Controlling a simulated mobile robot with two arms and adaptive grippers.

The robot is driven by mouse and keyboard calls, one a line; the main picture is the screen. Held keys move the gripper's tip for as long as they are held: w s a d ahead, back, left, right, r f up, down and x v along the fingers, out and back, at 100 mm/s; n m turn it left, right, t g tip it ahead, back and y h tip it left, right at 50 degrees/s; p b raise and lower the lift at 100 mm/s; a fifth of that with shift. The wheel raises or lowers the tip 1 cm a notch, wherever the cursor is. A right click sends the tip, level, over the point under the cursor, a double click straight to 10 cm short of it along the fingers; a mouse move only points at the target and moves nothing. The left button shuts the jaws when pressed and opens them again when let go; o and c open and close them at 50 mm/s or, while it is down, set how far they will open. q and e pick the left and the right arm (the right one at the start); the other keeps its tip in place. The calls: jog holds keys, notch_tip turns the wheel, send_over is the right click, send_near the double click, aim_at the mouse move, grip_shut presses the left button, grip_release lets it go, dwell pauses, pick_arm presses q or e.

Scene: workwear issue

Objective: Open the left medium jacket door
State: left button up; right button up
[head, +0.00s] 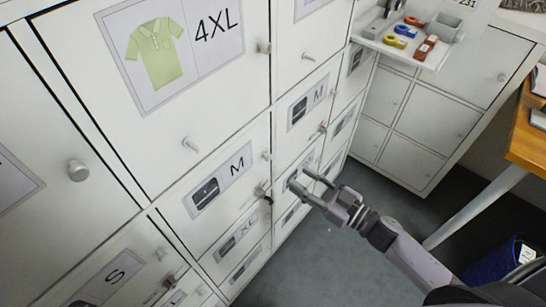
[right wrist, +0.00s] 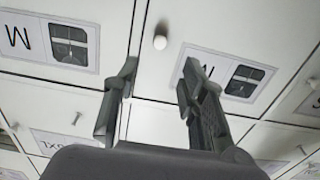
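Two white doors carry M labels with a dark garment picture. The left M door (head: 235,215) is below the 4XL shirt door, and the other M door (head: 306,82) is to its right. Both look shut. A small knob (head: 266,156) sits near the left M door's upper right edge. My right gripper (head: 299,178) is open and empty in front of the cabinet, right of the left M door. My left gripper is not in view.
A 4XL door (head: 165,110) is above. An S door (head: 105,275) and an XL door (head: 238,238) are lower. A white shelf (head: 430,58) with coloured items is at the upper right. A wooden table (head: 527,140) stands at the right. Grey floor (head: 375,255) is clear.

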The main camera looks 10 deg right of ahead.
aim_at(270, 159)
jog(key=p+x, duration=0.1)
jog(key=x, duration=0.9)
jog(key=shift+w+a+p, duration=0.3)
jog(key=shift+p, duration=0.1)
jog(key=shift+c, duration=0.5)
grip_shut()
